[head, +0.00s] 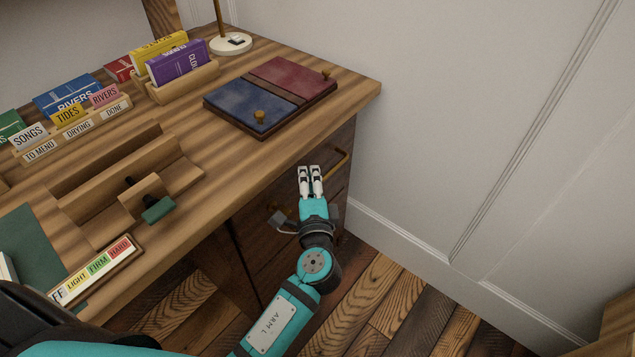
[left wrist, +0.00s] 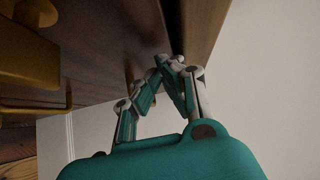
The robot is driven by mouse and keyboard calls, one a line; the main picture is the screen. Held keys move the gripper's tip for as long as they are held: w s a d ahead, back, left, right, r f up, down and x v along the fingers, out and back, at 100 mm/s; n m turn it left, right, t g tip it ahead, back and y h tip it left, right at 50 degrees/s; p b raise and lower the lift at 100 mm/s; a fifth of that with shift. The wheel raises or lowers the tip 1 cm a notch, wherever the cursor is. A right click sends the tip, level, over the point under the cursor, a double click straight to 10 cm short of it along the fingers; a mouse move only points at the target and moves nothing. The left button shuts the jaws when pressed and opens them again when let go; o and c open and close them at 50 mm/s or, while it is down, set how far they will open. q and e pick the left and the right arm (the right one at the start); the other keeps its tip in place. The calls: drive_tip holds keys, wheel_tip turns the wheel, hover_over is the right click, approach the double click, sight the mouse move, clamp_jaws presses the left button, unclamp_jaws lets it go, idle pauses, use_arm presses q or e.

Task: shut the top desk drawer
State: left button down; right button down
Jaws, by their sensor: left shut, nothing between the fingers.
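The desk's wooden drawer front (head: 331,172) is under the right end of the desktop, in shadow. Brass handle parts (head: 338,160) show on both sides of my left gripper, which hides what lies between them. How far the top drawer stands out is hard to tell. My left gripper (head: 310,170) is shut and empty, its fingertips by the drawer front just below the desktop edge. In the left wrist view its fingers (left wrist: 165,65) meet close to brown wood (left wrist: 100,35); contact is unclear. Brass handle parts (left wrist: 30,55) show at left there. My right gripper is not in view.
A white wall (head: 450,110) stands close at right. Some plank floor (head: 400,290) is clear.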

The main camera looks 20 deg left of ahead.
use_arm(q)
drive_tip(key=shift+a, duration=0.1)
drive_tip(key=shift+w+a, duration=0.15)
drive_tip(key=shift+a, duration=0.15)
drive_tip(key=shift+w+a, duration=0.2)
drive_tip(key=shift+a, duration=0.6)
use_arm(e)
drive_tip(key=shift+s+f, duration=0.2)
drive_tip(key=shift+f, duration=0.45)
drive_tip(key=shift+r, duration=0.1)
